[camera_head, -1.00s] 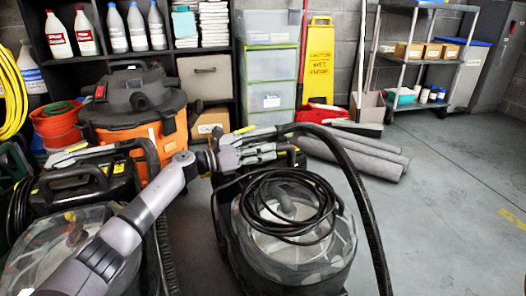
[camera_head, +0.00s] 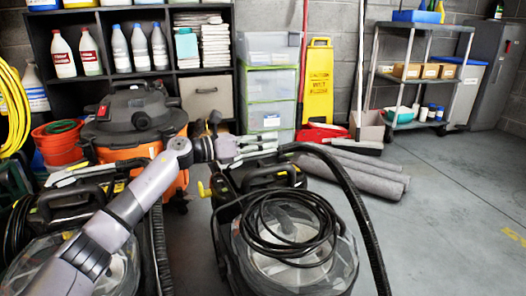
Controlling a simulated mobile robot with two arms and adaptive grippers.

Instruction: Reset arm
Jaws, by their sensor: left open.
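My left arm (camera_head: 133,205) reaches in from the lower left. My left gripper (camera_head: 272,147) is open and empty, pointing right. In the picture it lies just above the front right floor machine (camera_head: 290,245), which has a clear dome and a coiled black cable. I cannot tell how far apart they are in depth. A second such machine (camera_head: 72,203) at the left is partly hidden by my arm. No buffer pad can be made out. My right gripper is not in view.
An orange and black vacuum (camera_head: 135,125) stands behind the arm. A dark shelf (camera_head: 107,15) holds bottles and folded cloths. Clear drawers (camera_head: 268,85), a yellow wet floor sign (camera_head: 318,80), grey rolls (camera_head: 365,175) and a metal cart (camera_head: 400,125) stand farther back. The floor (camera_head: 450,210) at right is clear.

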